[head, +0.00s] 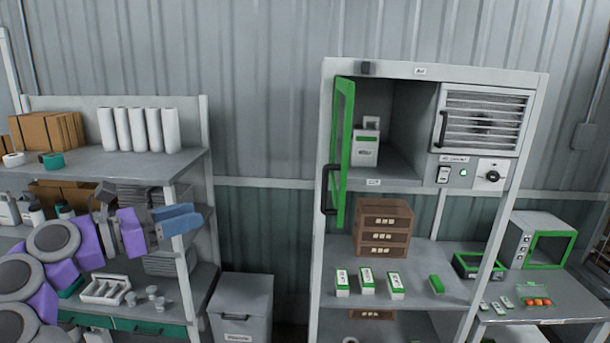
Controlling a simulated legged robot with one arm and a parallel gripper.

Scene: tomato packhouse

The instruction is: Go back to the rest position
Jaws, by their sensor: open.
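My arm shows at the lower left, with purple and grey links. My gripper (188,219) is at its end, with blue fingers pointing right. It is open, and I see nothing between the fingers. It is in front of the left shelving rack (140,163), near the right post. I cannot tell whether it touches the rack. The arm hides part of the rack's lower shelves.
A grey cabinet (331,290) stands at the centre right, its green-framed door (343,150) swung open. Its shelf holds brown crates (383,228) and several small green-and-white boxes (367,281). A grey bin (240,305) stands between rack and cabinet. A side table (560,306) is at right.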

